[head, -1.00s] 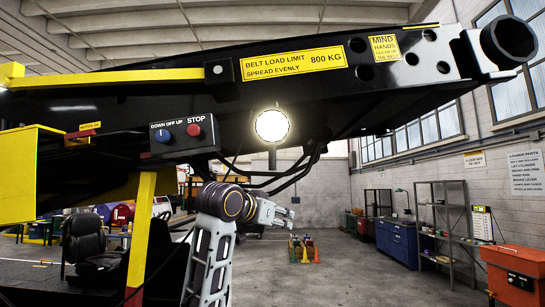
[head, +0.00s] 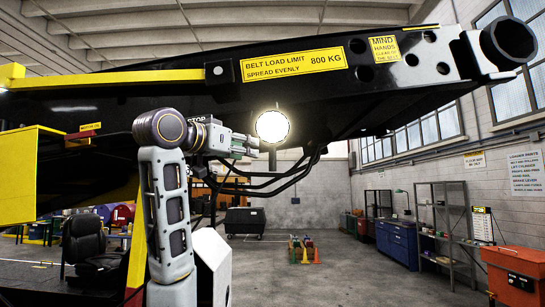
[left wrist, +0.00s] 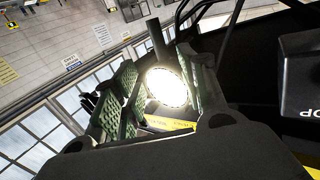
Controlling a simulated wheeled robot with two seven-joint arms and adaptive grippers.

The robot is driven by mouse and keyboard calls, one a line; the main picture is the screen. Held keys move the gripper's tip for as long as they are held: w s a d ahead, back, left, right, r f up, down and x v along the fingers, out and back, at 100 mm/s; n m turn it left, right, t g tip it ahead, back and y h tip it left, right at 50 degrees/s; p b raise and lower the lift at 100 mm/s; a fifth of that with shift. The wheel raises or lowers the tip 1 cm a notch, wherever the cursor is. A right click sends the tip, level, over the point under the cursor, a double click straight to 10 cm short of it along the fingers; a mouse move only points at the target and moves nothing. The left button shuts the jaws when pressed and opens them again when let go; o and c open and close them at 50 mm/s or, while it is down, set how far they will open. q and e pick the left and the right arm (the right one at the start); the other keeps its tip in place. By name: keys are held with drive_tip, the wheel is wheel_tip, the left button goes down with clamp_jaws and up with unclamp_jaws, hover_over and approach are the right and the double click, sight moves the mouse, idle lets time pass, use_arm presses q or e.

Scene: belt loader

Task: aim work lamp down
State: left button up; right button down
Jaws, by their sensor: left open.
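The round work lamp (head: 272,126) glows bright white under the black boom, its lit face toward the head camera. My left gripper (head: 252,146) is raised just left of the lamp, its fingers pointing right at it. In the left wrist view the lamp (left wrist: 168,88) shows between the two green-padded fingers of the open left gripper (left wrist: 160,95). I cannot tell whether a finger touches it. A dark stem runs from the lamp in both views. My right gripper is not in view.
The black loader boom (head: 400,75) spans overhead, with black hoses (head: 290,178) hanging right of and below the lamp. My left arm mostly covers the control box with the STOP label (head: 197,121). An operator seat (head: 88,245) stands lower left. Open floor (head: 350,265) lies beyond.

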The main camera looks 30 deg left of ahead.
sight(270, 155)
use_arm(q)
drive_tip(key=shift+w, duration=0.25)
drive_tip(key=shift+w+d+p, duration=0.15)
drive_tip(key=shift+w+p, duration=1)
drive_tip(key=shift+w, duration=2.2)
drive_tip(key=shift+w+d+p, duration=0.15)
drive_tip(key=shift+w+p, duration=0.95)
drive_tip(key=shift+w, duration=2.25)
clamp_jaws()
